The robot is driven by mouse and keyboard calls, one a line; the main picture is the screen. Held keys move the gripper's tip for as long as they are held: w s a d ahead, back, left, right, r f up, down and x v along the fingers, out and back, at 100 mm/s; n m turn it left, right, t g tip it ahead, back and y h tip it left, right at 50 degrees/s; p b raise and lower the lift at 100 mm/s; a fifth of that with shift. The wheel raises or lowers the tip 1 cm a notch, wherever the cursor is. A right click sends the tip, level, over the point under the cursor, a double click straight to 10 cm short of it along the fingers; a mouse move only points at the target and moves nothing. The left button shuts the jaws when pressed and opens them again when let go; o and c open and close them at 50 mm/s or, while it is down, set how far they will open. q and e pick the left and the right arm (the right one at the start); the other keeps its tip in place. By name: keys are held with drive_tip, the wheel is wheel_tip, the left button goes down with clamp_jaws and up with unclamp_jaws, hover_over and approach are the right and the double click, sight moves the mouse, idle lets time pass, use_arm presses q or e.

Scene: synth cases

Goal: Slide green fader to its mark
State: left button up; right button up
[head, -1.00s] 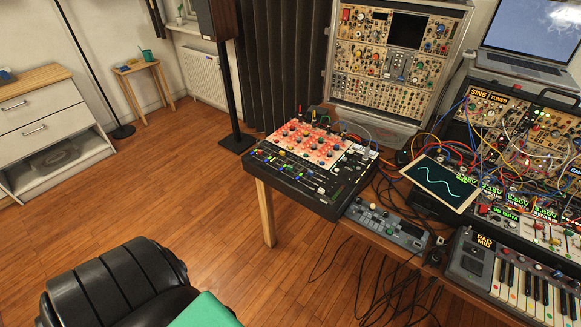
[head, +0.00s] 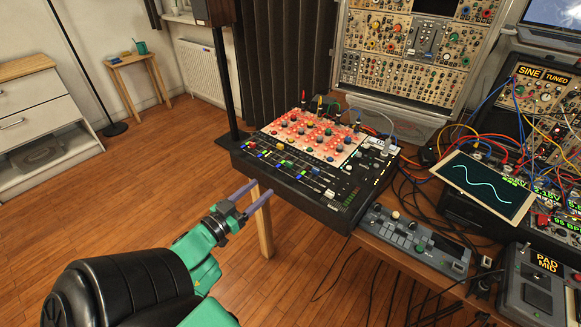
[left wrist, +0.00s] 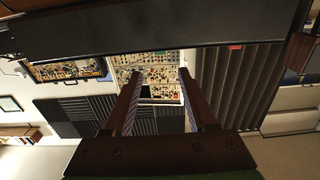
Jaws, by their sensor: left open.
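A black mixer (head: 343,214) with a red-and-cream knob panel (head: 318,134) sits at the left end of the desk in the head view. Its near part has a row of slots with small coloured fader caps (head: 287,164). My left gripper (head: 262,188) is open and empty, in front of the mixer's near left side, apart from the caps. Its two fingers (left wrist: 161,73) stand apart in the left wrist view, with nothing between them. My right gripper is out of view.
A small grey control unit (head: 415,240) lies right of the mixer, with loose cables around it. A modular rack (head: 410,50) stands behind. The floor (head: 130,190) at left is clear.

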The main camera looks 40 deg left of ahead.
sight(288, 165)
use_arm(q)
drive_tip(key=w, duration=1.3)
drive_tip(key=shift+w+a, duration=0.1)
drive_tip(key=shift+w, duration=0.35)
clamp_jaws()
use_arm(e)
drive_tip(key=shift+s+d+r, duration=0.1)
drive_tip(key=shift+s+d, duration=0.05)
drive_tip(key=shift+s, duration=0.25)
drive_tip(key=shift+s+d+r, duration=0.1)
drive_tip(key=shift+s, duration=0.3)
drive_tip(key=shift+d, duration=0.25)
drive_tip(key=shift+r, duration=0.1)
